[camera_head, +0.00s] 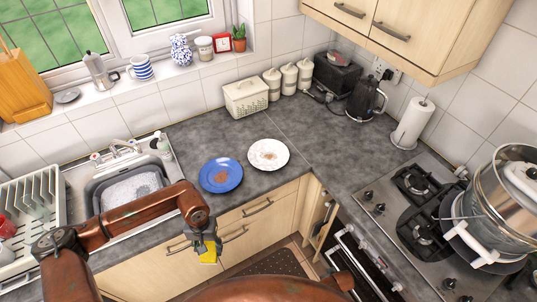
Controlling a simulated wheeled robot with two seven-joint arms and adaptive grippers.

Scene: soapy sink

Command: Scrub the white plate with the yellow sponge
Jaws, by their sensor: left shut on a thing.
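The white plate (269,154) lies on the grey counter near its inner corner, with a brown stain in its middle. My left gripper (207,246) points down in front of the counter's front edge, below a blue plate. It is shut on the yellow sponge (208,257), which hangs below the fingers. The sponge is apart from the white plate, nearer to me and to its left. My right gripper is not in view.
The blue plate (221,175), also stained, lies just left of the white plate. A sink with a grey basin (128,187) of suds is at left, beside a dish rack (32,215). A stove (425,215) with a large pot (505,195) stands at right.

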